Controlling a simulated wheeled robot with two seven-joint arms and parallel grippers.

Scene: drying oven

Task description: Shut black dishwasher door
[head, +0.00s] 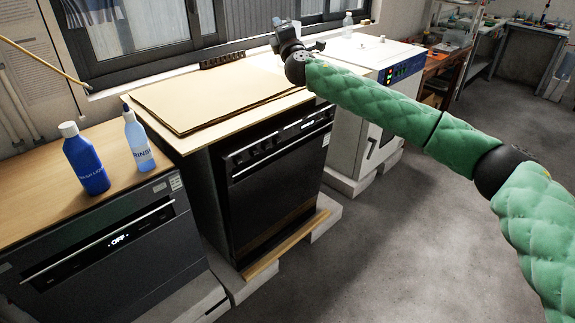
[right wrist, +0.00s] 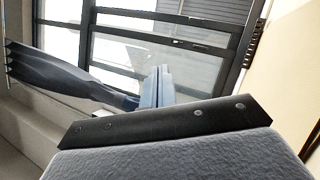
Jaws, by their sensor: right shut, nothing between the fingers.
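The black dishwasher (head: 283,175) stands in the middle of the head view under a wooden top. Its front door looks upright and flush with the body, with a bar handle near the top. A dark grey appliance (head: 110,255) with an "OFF" display stands to its left, its front also looking shut. My right gripper (head: 288,30) is up behind the wooden top, near the window, apart from both doors. It is shut and empty; its fingers show in the right wrist view (right wrist: 160,85). My left gripper is out of view.
A blue bottle (head: 86,160) and a rinse bottle (head: 137,140) stand on the left counter. Flat boards (head: 205,98) lie on the wooden top. A white oven (head: 372,100) stands to the right. The concrete floor (head: 370,245) in front is clear.

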